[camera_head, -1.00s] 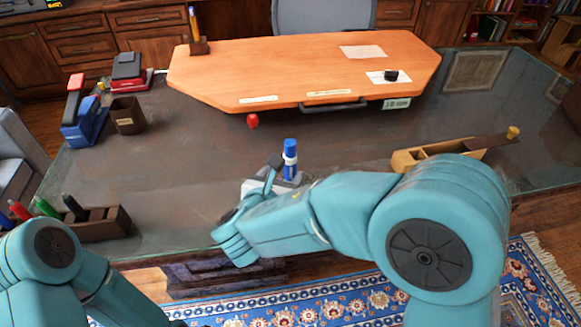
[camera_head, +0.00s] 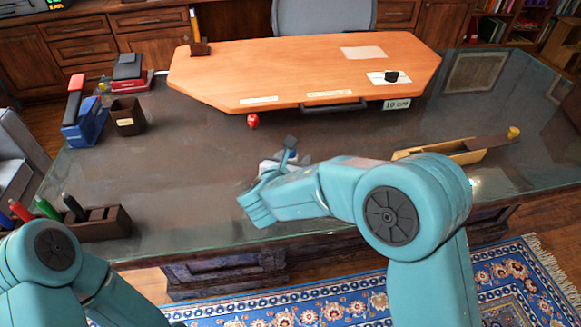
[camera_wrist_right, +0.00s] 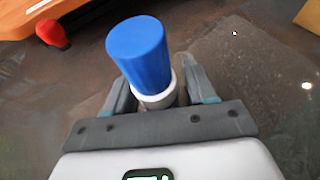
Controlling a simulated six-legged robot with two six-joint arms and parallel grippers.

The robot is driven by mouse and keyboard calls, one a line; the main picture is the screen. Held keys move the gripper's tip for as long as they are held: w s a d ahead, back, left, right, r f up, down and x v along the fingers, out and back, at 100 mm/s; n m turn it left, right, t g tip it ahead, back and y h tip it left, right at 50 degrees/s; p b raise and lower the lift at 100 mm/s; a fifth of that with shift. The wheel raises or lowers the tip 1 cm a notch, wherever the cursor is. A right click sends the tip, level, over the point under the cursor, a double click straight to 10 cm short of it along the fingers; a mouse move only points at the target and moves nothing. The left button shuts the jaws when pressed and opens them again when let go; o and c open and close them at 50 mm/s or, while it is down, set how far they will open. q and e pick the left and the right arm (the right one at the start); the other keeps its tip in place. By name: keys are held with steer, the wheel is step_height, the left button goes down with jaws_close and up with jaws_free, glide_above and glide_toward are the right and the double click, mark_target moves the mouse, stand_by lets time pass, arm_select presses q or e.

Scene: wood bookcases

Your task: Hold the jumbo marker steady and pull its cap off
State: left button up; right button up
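The jumbo marker stands upright on the glass desk top. In the right wrist view its blue cap (camera_wrist_right: 140,52) points up toward the camera, with a white barrel (camera_wrist_right: 156,98) below. In the head view only a bit of the marker (camera_head: 292,156) shows behind my gripper. My right gripper (camera_head: 284,155) is at the marker. In the right wrist view its two grey fingers (camera_wrist_right: 155,85) stand apart, one on each side of the barrel below the cap. Firm contact cannot be made out. My left gripper is out of view; only its arm shows at lower left.
A dark pen holder (camera_head: 98,222) with colored markers stands at left. A red object (camera_head: 253,121) lies beyond the marker, by the orange board (camera_head: 300,75). The desk between is clear.

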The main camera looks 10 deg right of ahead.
steer(key=c, duration=0.7)
step_height(320, 180, up, 20)
steer(key=p, duration=0.4)
steer(key=o, duration=0.5)
steer(key=shift+c, duration=0.2)
jaws_close()
steer(key=s+d+f+m+g+h+p, duration=0.1)
steer(key=s+d+f+p, duration=0.1)
steer(key=s+f, duration=0.3)
steer(key=s+d+f+m+g+h+p, duration=0.1)
steer(key=s+d+f+m+h+p, duration=0.1)
steer(key=f, duration=0.5)
steer(key=s+d+f+m+g+h+p, duration=0.1)
steer(key=s+d+f+p, duration=0.2)
steer(key=s, duration=0.6)
steer(key=shift+s+d+f+m+g+h+p, duration=0.15)
steer(key=shift+d+f, duration=0.15)
steer(key=shift+f, duration=0.2)
steer(key=shift+w+d+f+m+g+h+p, duration=0.1)
steer(key=shift+d+f, duration=0.25)
steer(key=shift+f, duration=0.2)
steer(key=shift+s+d+f+m+g+h+p, duration=0.15)
steer(key=shift+d+f, duration=0.15)
steer(key=shift+f, duration=0.2)
steer(key=shift+w+f, duration=0.1)
steer(key=shift+f, duration=0.05)
